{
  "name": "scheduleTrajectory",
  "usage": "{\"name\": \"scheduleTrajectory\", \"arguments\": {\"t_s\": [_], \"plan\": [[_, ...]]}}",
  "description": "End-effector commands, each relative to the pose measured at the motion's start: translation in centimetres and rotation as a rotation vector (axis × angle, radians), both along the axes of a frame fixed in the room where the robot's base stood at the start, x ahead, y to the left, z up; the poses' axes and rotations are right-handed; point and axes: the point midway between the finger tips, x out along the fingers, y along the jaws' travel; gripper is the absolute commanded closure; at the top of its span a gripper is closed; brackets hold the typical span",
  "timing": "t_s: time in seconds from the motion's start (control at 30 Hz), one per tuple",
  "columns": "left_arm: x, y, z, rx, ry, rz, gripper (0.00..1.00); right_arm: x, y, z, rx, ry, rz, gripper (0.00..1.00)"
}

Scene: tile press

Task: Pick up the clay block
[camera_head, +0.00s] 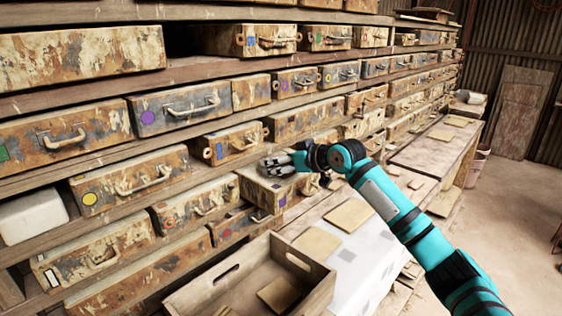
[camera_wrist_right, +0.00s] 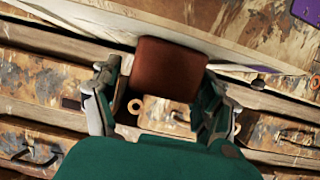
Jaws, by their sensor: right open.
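The reddish-brown clay block (camera_wrist_right: 168,68) shows in the right wrist view, just beyond and between the fingertips of my right gripper (camera_wrist_right: 160,92). The fingers are spread on either side of it; I cannot tell if they touch it. In the head view my right gripper (camera_head: 278,164) hovers by a pulled-out case (camera_head: 262,192) on the shelf, and I cannot make out the block there. My left gripper is not in view.
Rows of weathered cases with handles fill the shelves on the left. A wooden crate (camera_head: 196,288) with a flat tan tile (camera_head: 280,294) in it stands at the bottom. More tan tiles (camera_head: 350,214) lie beside it. A whitish block (camera_head: 33,216) sits at the left.

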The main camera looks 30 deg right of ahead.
Motion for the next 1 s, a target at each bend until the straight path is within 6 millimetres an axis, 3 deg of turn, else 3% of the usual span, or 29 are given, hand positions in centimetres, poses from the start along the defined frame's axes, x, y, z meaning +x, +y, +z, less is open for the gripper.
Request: {"name": "scheduleTrajectory", "arguments": {"t_s": [0.2,0.73,1.0], "plan": [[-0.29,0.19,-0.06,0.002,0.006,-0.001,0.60,0.08,-0.04,-0.04,-0.001,-0.001,-0.001,0.23],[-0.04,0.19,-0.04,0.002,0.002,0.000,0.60,0.05,-0.05,-0.02,-0.001,-0.001,-0.001,0.92],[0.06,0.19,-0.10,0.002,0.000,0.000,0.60,0.06,-0.06,0.20,0.000,-0.004,-0.001,0.93]]}}
